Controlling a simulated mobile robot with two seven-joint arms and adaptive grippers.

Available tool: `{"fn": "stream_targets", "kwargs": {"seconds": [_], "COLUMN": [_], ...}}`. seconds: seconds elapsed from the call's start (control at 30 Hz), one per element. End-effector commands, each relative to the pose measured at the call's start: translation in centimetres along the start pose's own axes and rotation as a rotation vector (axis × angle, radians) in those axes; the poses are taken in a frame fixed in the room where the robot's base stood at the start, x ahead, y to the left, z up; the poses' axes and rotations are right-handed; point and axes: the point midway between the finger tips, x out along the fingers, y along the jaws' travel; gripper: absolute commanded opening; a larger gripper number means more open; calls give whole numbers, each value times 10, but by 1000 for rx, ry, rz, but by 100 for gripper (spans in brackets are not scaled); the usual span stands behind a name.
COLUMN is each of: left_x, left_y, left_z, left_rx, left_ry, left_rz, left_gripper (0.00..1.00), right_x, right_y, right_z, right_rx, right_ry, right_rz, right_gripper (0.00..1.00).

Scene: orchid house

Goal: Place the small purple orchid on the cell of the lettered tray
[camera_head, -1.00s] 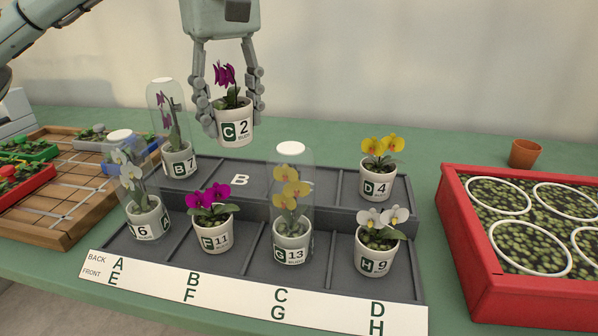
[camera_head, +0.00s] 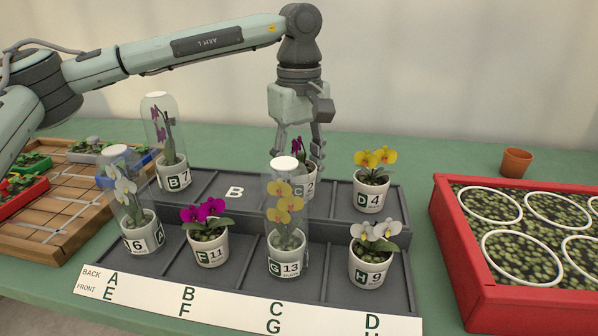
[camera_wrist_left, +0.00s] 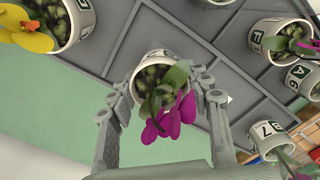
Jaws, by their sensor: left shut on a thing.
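The small purple orchid (camera_head: 298,148) is in a white pot marked C 2 (camera_head: 309,184), partly hidden behind the covered yellow orchid. My left gripper (camera_head: 303,170) is shut on this pot, above or in the third back cell of the lettered tray (camera_head: 334,207). I cannot tell whether the pot touches the tray. In the left wrist view the purple flowers (camera_wrist_left: 170,120) and pot lie between the fingers (camera_wrist_left: 162,100). My right gripper is not in view.
Pots stand close by: yellow D 4 (camera_head: 370,192), covered yellow G 13 (camera_head: 287,254), white H 9 (camera_head: 367,269), magenta F 11 (camera_head: 208,249), covered B 7 (camera_head: 172,173) and covered 6 (camera_head: 142,233). A red-walled planter (camera_head: 450,230) stands right, a wooden tray (camera_head: 60,225) left.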

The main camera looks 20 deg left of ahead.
Motion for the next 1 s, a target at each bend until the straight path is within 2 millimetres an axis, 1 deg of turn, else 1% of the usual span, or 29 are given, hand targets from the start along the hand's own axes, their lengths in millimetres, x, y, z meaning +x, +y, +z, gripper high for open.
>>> {"fn": "stream_targets", "kwargs": {"seconds": [0.1, 0.47, 0.5, 0.67, 1.0], "left_x": [4, 8, 8, 7, 5], "left_y": [0, 0, 0, 0, 0], "left_z": [0, 0, 0, 0, 0], "left_rx": [0, 0, 0, 0, 0], "left_ry": [-1, -1, -1, -1, 0], "left_rz": [2, 1, 1, 1, 1], "left_gripper": [15, 15, 50, 69, 69], "right_x": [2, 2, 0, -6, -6], "right_y": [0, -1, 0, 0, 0], "right_z": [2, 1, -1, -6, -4], "right_rx": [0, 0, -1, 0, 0], "right_ry": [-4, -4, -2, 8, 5], "right_rz": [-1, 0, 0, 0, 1], "right_gripper": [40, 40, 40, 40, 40]}}
